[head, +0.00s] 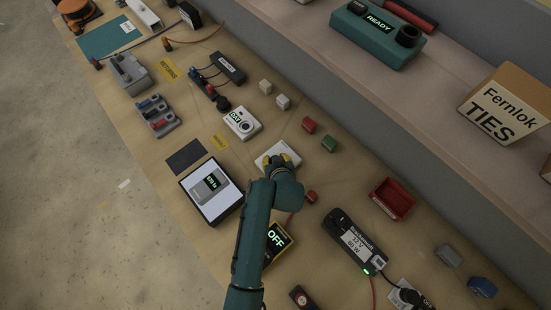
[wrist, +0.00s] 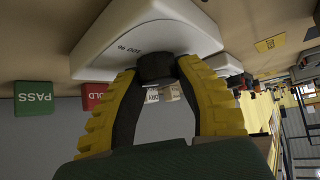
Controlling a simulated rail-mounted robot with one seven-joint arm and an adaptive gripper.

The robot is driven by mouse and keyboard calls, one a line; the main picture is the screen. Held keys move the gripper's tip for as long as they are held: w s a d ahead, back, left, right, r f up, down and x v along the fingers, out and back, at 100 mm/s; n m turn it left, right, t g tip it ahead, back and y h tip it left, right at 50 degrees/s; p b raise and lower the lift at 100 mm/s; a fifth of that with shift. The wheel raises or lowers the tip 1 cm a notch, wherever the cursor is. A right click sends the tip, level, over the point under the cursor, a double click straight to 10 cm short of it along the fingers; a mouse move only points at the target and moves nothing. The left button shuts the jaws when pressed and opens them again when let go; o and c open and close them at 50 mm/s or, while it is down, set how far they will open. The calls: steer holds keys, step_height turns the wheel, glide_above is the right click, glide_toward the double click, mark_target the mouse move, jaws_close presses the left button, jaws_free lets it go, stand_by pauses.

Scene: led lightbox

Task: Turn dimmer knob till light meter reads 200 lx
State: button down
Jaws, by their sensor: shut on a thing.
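The white dimmer box (head: 266,160) lies on the bench in the middle of the head view, mostly under my gripper. In the wrist view its white housing (wrist: 160,32) fills the top, with small print near the knob. The black dimmer knob (wrist: 155,67) is between my yellow fingers, and my gripper (wrist: 158,70) is shut on it from both sides. In the head view my gripper (head: 279,159) hides the knob. The grey light meter (head: 208,187) lies on the lit white panel (head: 225,202). Its small green digits are too small to read surely.
A white device with a green display (head: 242,122) sits up-left of the dimmer. Red (head: 309,125) and green (head: 329,144) blocks lie to its right. A yellow-edged meter reading OFF (head: 277,239) is beside my arm. A red tray (head: 392,198) stands farther right.

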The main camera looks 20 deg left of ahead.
steer(key=shift+s+f, duration=0.1)
steer(key=shift+f, duration=0.1)
steer(key=c, duration=0.7)
jaws_free()
steer(key=shift+r, duration=0.1)
steer(key=shift+o, duration=0.2)
steer(key=shift+r, duration=0.1)
steer(key=v, duration=1.1)
steer(key=shift+s+d+r, duration=0.15)
steer(key=shift+d+r, duration=0.05)
steer(key=shift+r, duration=0.15)
